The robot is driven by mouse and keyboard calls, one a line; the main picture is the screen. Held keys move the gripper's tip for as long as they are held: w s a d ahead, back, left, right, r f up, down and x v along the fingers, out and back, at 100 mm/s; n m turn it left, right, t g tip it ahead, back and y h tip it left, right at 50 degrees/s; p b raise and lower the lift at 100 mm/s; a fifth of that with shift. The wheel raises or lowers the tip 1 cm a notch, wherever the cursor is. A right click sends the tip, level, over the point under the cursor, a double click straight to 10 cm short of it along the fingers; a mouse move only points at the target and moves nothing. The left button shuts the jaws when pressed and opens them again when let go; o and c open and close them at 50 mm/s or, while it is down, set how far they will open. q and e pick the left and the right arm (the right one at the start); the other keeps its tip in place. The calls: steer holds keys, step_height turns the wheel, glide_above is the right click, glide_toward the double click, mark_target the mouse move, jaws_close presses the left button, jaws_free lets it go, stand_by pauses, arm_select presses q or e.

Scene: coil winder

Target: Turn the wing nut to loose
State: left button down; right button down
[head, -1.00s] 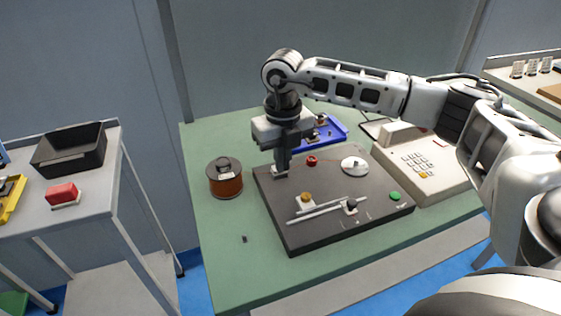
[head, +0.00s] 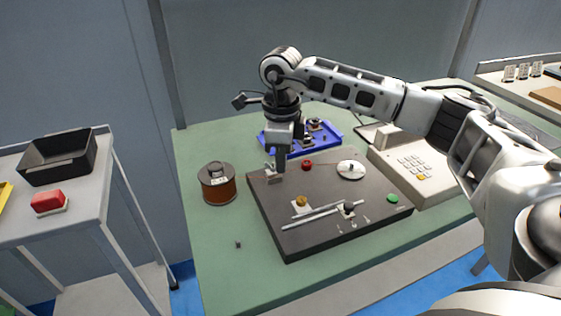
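My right gripper (head: 281,168) points straight down at the back left corner of the dark winder plate (head: 330,235). Its fingertips are at a small pale metal part (head: 269,170) there. The fingers show edge-on, one in front of the other, so the gap between them is hidden. I cannot make out a wing nut; the fingers cover the spot under them. My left gripper is not in view.
A copper wire spool (head: 219,188) stands left of the plate. A blue tray (head: 325,140) with small parts lies behind it, and a beige keypad unit (head: 415,175) stands to the right. A black bin (head: 60,160) and a red block (head: 49,202) are on the left side table.

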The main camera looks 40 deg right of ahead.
steer(key=n, duration=0.3)
steer(key=shift+w+d, duration=0.15)
steer(key=shift+w, duration=0.1)
arm_select(q)
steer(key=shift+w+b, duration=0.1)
steer(key=shift+b, duration=0.2)
arm_select(e)
steer(key=shift+w+d+n, duration=0.1)
steer(key=shift+w+n, duration=0.05)
steer(key=shift+n, duration=1.25)
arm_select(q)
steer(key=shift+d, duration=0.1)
arm_select(e)
steer(key=c, duration=1.7)
jaws_free()
arm_select(q)
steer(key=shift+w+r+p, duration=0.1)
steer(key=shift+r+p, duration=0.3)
steer(key=shift+p, duration=0.45)
arm_select(e)
step_height(320, 180, up, 16)
steer(key=shift+r, duration=0.1)
